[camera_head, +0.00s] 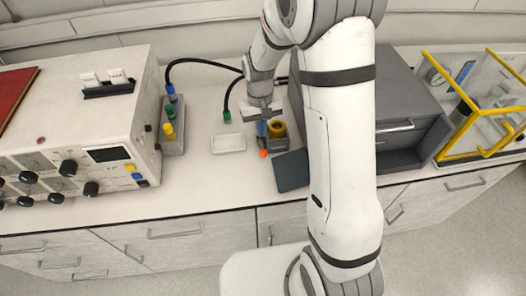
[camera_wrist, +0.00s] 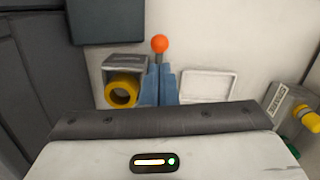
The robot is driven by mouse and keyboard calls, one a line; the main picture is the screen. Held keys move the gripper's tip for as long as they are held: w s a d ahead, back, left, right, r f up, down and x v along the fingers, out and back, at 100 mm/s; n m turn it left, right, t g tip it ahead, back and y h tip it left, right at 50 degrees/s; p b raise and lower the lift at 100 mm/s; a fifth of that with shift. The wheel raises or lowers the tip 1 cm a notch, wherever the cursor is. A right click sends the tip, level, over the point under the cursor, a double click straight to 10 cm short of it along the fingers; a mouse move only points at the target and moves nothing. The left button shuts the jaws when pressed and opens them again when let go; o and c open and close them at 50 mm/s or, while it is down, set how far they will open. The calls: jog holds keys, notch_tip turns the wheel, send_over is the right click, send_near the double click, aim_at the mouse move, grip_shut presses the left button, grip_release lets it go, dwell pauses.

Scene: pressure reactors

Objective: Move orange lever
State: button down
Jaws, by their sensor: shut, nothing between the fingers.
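The orange lever shows as an orange ball knob (camera_wrist: 160,43) on a short grey stem in the wrist view. In the head view the orange knob (camera_head: 263,153) is just below my fingertips. My gripper (camera_wrist: 159,84) has its blue fingers together right at the stem, with the knob showing just beyond their tips. It also shows in the head view (camera_head: 262,135), pointing down at the bench. Whether the fingers touch the stem is not clear. The grey block with a yellow ring (camera_wrist: 122,91) is beside the fingers; part of it is hidden.
A white tray (camera_head: 228,143) lies left of the lever. A grey cabinet (camera_head: 400,125) with a dark panel (camera_head: 291,171) stands close on the right. A control box (camera_head: 75,140) and a connector block (camera_head: 173,135) with black cables are at left.

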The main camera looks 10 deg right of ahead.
aim_at(262, 148)
jog(key=shift+f, duration=0.1)
jog(key=shift+s+f+b, duration=0.2)
jog(key=shift+f+b, duration=0.9)
jog(key=shift+f, duration=0.6)
jog(key=shift+s+f+b, duration=0.15)
jog(key=shift+f+b, duration=0.95)
jog(key=shift+f, duration=0.6)
notch_tip(262, 148, down, 4)
jog(key=b, duration=0.3)
jog(key=shift+r, duration=0.35)
jog(key=shift+w+r, duration=0.1)
jog(key=shift+w, duration=0.1)
jog(key=w, duration=0.1)
jog(key=w+p, duration=0.1)
jog(key=shift+w+a+r, duration=0.15)
jog(key=shift+w+r, duration=0.2)
jog(key=shift+r, duration=0.05)
jog(key=shift+s, duration=0.1)
